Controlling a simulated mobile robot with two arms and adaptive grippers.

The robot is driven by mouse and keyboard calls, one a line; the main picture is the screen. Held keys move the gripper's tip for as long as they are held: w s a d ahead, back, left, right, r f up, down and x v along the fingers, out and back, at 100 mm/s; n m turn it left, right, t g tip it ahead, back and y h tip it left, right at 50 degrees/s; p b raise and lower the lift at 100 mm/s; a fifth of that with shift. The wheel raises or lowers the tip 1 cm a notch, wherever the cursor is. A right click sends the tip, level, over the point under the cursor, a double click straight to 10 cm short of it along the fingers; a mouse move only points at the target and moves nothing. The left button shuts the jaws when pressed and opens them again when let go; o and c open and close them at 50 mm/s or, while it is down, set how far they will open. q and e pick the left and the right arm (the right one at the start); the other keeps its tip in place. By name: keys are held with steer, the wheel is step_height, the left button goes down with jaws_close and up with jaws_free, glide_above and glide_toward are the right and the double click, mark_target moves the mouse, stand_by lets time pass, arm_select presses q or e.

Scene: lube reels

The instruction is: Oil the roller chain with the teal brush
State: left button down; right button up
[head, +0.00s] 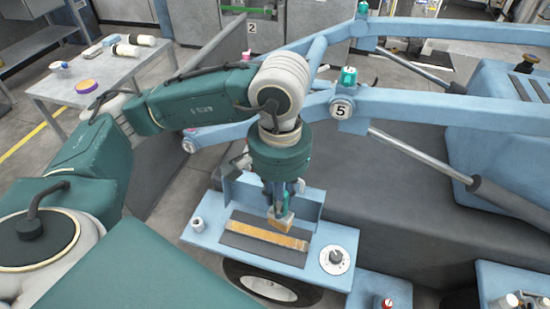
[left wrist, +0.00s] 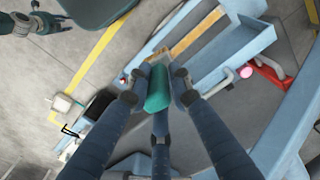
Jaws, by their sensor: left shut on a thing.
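My left gripper (head: 281,196) is shut on the teal brush (head: 285,201), above the blue bench. The brush's tan head (head: 281,221) points down, over or at the far side of the roller chain; I cannot tell if they touch. In the left wrist view the brush's teal handle (left wrist: 157,90) sits between the fingers. The roller chain (head: 268,235) is a golden strip between dark grey strips on the blue bench (head: 320,279). The chain also shows in the left wrist view (left wrist: 197,33). What seems to be my right gripper (left wrist: 22,24) shows small at that view's upper left.
A round white dial (head: 335,260) and a small white cup (head: 197,225) flank the chain. Blue frame arms with a "5" tag (head: 341,108) pass behind my left arm. A grey side table (head: 88,72) at upper left holds bottles and a purple-and-yellow roll.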

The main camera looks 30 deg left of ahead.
steer(key=shift+a, duration=0.2)
